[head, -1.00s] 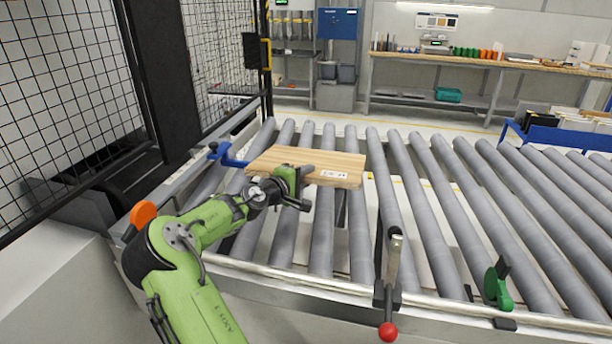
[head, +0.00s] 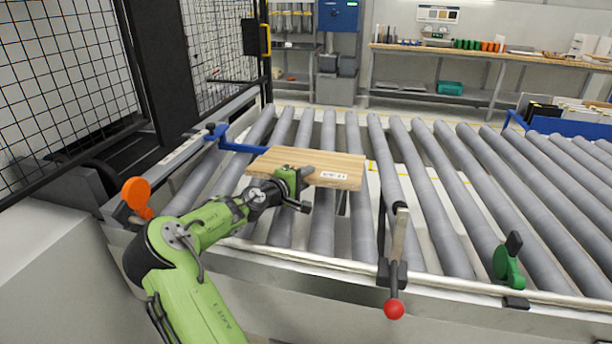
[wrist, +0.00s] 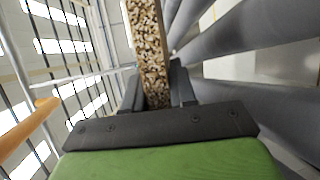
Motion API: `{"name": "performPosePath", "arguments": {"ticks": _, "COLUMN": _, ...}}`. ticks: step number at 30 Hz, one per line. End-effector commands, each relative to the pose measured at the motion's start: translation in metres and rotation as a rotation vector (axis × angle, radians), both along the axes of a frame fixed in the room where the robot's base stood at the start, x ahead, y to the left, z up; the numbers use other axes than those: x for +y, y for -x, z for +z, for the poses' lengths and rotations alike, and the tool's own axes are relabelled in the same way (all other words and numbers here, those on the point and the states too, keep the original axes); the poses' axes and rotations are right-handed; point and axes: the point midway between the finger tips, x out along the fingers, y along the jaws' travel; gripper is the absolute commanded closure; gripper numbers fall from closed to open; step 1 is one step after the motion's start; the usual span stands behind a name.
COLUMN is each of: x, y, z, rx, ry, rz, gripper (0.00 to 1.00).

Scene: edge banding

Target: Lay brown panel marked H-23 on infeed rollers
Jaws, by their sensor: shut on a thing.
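In the wrist view the panel's speckled chipboard edge (wrist: 150,50) stands between the dark jaws (wrist: 158,88). I cannot tell whether the panel's underside touches the rollers. The grey rollers run away from me, with gaps between them.
A blue stop bar (head: 238,147) lies left of the panel. A lever with a red knob (head: 394,309) and a green handle (head: 508,262) stand on the near rail. Wire fencing (head: 70,80) closes the left side. The rollers to the right are clear.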

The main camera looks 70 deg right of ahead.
Motion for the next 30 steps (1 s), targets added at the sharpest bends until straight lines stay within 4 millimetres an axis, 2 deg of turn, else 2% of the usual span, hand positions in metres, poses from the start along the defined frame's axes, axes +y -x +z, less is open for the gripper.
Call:
{"name": "performPosePath", "arguments": {"ticks": 15, "x": -0.001, "y": 0.000, "z": -0.048, "rx": -0.001, "ry": 0.010, "rz": 0.000, "gripper": 1.00}}
{"name": "performPosePath", "arguments": {"ticks": 26, "x": -0.001, "y": 0.000, "z": -0.051, "rx": -0.001, "ry": 0.012, "rz": -0.001, "gripper": 1.00}}
{"name": "performPosePath", "arguments": {"ticks": 27, "x": -0.001, "y": 0.000, "z": -0.051, "rx": -0.001, "ry": 0.012, "rz": -0.001, "gripper": 0.68}}
{"name": "performPosePath", "arguments": {"ticks": 30, "x": -0.001, "y": 0.000, "z": -0.052, "rx": -0.002, "ry": 0.010, "rz": 0.000, "gripper": 0.53}}
